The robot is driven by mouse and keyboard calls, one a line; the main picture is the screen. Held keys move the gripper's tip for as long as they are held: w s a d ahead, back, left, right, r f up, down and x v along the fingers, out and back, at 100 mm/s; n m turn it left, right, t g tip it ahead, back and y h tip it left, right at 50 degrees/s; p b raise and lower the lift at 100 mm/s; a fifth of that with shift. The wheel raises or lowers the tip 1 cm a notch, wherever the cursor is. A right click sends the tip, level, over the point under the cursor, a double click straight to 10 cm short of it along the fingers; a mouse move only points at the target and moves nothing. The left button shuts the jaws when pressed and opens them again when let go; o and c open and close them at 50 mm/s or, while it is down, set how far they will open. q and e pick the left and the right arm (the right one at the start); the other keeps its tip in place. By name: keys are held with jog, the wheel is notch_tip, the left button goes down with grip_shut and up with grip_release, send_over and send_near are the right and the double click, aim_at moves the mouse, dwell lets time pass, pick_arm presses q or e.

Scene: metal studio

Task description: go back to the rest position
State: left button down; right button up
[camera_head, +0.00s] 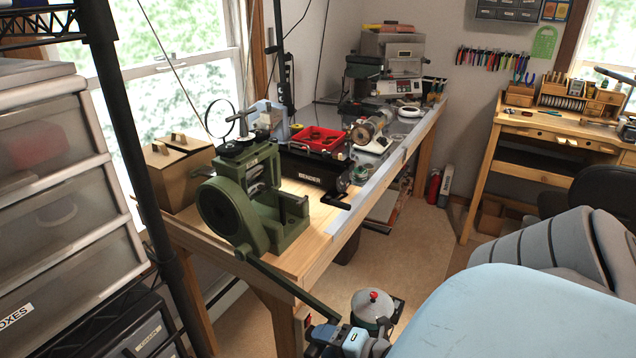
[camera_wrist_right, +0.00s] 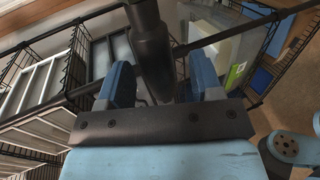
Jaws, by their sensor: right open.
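The task names no object to handle. My right gripper (camera_head: 345,338) shows at the bottom edge of the head view, low in front of the workbench, small and partly cut off by the frame. In the right wrist view its two blue fingers (camera_wrist_right: 162,80) stand well apart. I see nothing held in the fingers. A large light-blue part of my arm fills the lower right of the head view. My left gripper is not in view.
A wooden workbench (camera_head: 290,262) carries a green rolling mill (camera_head: 240,205), whose long handle (camera_head: 285,280) juts over the front edge. A lidded pot with a red knob (camera_head: 374,303) stands near my gripper. Drawers (camera_head: 60,230) and a black rack post (camera_head: 120,130) stand left. Carpet (camera_head: 420,235) is open mid-room.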

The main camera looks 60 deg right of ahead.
jog(key=p+v, duration=0.1)
jog(key=v, duration=0.3)
jog(key=shift+s, duration=0.2)
dwell(0.5)
